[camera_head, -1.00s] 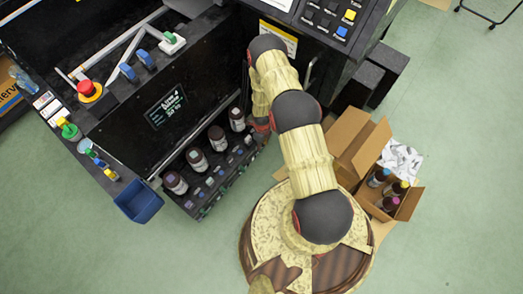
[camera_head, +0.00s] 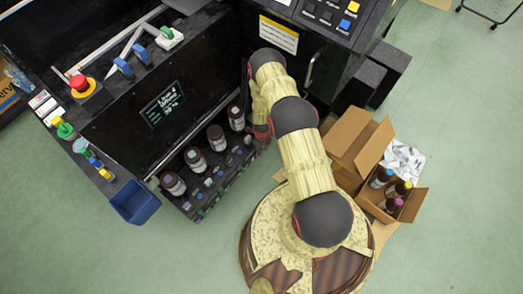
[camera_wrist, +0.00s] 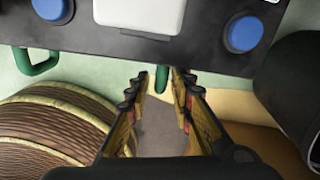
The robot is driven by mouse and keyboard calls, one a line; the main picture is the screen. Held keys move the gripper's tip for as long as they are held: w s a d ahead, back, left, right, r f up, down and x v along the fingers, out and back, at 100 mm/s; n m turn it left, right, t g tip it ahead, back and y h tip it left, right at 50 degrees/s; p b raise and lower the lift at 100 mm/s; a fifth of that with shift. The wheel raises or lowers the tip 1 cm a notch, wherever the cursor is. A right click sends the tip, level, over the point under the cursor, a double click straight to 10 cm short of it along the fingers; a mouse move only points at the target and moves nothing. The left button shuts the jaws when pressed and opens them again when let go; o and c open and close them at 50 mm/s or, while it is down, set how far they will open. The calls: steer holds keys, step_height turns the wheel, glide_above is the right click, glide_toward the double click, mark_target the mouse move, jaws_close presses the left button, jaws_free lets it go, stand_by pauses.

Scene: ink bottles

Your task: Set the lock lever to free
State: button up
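In the wrist view my gripper (camera_wrist: 164,82) is open, with its two dark-tipped fingers apart. A green lever (camera_wrist: 162,78) hangs below the edge of the black panel (camera_wrist: 90,34) and shows between the fingertips. I cannot tell whether a finger touches it, nor which position it marks. A second green part (camera_wrist: 37,62), shaped like a loop, hangs from the same edge at the left.
Several dark ink bottles (camera_head: 195,159) stand on the shelf. Blue round knobs (camera_wrist: 244,34) flank a white block (camera_wrist: 140,14) on the panel. A blue bin (camera_head: 135,203) hangs at the left corner. An open carton (camera_head: 358,150) with bottles stands at the right. The green floor in front is clear.

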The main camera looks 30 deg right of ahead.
jaws_close()
steer(key=shift+s, duration=0.1)
stand_by(0.5)
